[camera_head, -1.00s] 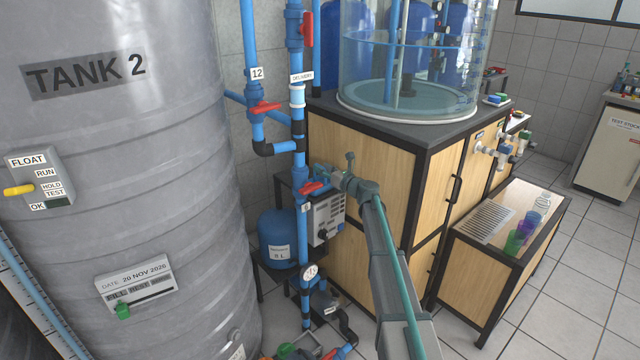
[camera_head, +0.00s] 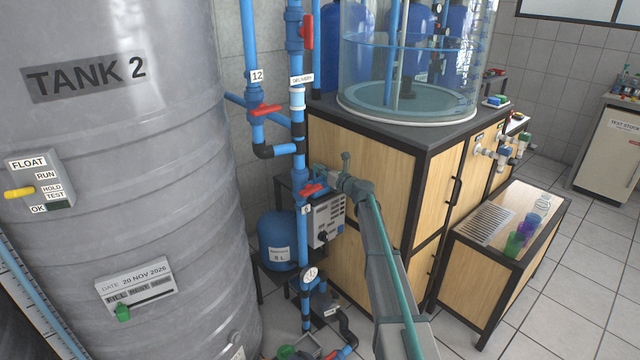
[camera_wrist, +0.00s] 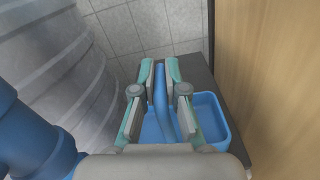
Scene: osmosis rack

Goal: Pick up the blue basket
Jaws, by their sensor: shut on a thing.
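The blue basket (camera_wrist: 213,121) shows in the wrist view as a shallow blue tray with an upright handle (camera_wrist: 161,101). My gripper (camera_wrist: 160,72) is shut on the handle, with one finger on each side of it. My gripper's body and fingers hide part of the basket. The basket is over a dark grey surface; I cannot tell whether it touches it. In the head view, my gripper (camera_head: 320,173) is behind the blue pipe at the side of the wooden cabinet, and I cannot make out the basket there.
The grey tank (camera_wrist: 55,60) stands to the left in the wrist view, with a blue pipe (camera_wrist: 35,130) close by. The wooden cabinet (camera_wrist: 270,80) wall is close on the right. In the head view, a red-handled valve (camera_head: 313,189) sits near my gripper. Tiled floor lies beyond the surface.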

